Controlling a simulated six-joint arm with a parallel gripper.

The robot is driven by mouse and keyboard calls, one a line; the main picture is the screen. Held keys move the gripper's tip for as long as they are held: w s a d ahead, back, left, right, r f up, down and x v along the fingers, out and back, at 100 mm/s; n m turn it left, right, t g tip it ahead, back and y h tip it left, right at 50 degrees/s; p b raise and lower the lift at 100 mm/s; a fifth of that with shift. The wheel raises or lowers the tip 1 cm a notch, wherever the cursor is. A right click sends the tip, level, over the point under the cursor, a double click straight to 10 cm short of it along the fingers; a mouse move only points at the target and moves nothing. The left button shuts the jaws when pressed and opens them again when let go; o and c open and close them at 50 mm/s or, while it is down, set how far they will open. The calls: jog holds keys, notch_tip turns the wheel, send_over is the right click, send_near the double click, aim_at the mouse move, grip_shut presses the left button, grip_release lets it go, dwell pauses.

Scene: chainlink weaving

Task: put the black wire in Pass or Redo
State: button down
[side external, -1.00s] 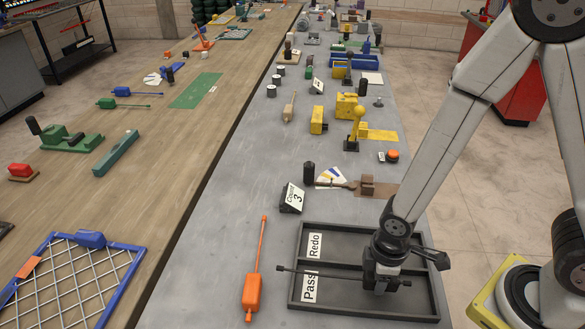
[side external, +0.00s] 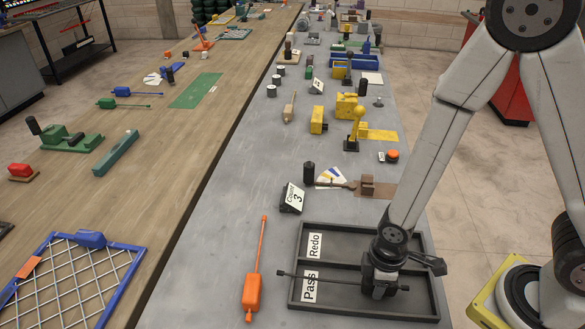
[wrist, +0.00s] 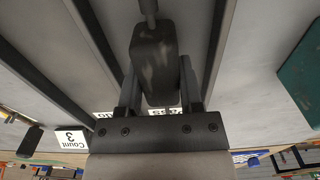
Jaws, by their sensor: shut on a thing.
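The black wire (side external: 325,279) is a thin dark rod with a thick black handle, which fills the middle of the wrist view (wrist: 155,65). My gripper (side external: 379,288) is shut on the handle, with a finger on each side of it in the wrist view (wrist: 158,95). The wire lies roughly level across the Pass compartment, its thin end reaching left past the Pass label (side external: 310,286). The Redo label (side external: 314,245) marks the compartment behind the divider. I cannot tell whether the handle touches the tray floor.
The dark two-compartment tray (side external: 428,262) sits on the grey bench. An orange-handled tool (side external: 252,290) lies left of it. A Count 3 sign (side external: 292,198) and a brown tool (side external: 367,185) are behind it. The Redo compartment looks empty.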

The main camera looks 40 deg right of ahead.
jog(key=shift+f, duration=0.15)
jog(key=shift+c, duration=0.8)
grip_release()
jog(key=shift+r, duration=3.85)
jog(key=w+d+r+m+t, duration=0.2)
jog(key=w+d+r+m, duration=0.3)
jog(key=d+m, duration=0.4)
jog(key=shift+r+t, duration=0.3)
jog(key=shift+r, duration=0.05)
